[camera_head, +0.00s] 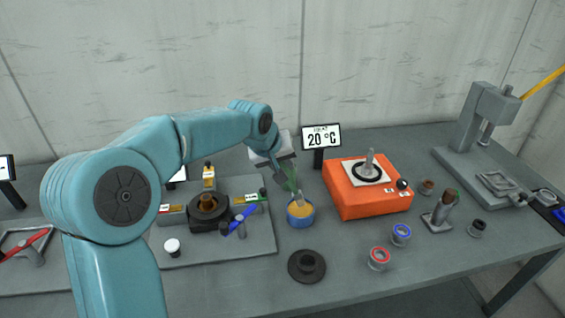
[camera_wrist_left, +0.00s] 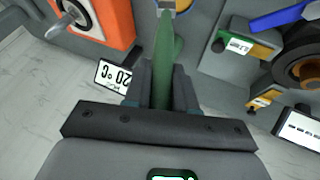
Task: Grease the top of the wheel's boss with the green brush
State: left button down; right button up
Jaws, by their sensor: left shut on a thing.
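The green brush (camera_head: 291,180) is held by my left gripper (camera_head: 283,168) above the blue pot of yellow grease (camera_head: 300,218). Its pale lower end reaches down into the pot's opening; I cannot tell how deep it dips. In the left wrist view the green handle (camera_wrist_left: 163,70) lies between the closed fingers of my left gripper (camera_wrist_left: 162,85). A dark round wheel (camera_head: 295,275) with a raised boss (camera_head: 307,260) lies flat on the table in front of the pot, apart from the brush. My right gripper is not in view.
An orange heater (camera_head: 365,198) with a ring and post stands right of the pot, near a 20 °C display (camera_head: 321,137). A grey fixture with a blue-handled part (camera_head: 240,220) is on the left. Red (camera_head: 379,258) and blue (camera_head: 401,234) rings stand right of the wheel. A press (camera_head: 485,120) stands far right.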

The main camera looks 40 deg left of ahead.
pick_arm(q)
jog(key=shift+w+f, duration=0.15)
jog(key=shift+f+b, duration=0.3)
jog(key=shift+f, duration=0.2)
dwell(1.4)
jog(key=shift+r+p, duration=0.3)
jog(key=shift+r, duration=0.35)
notch_tip(320, 180, up, 6)
jog(key=p, duration=0.4)
jog(key=shift+f, duration=0.1)
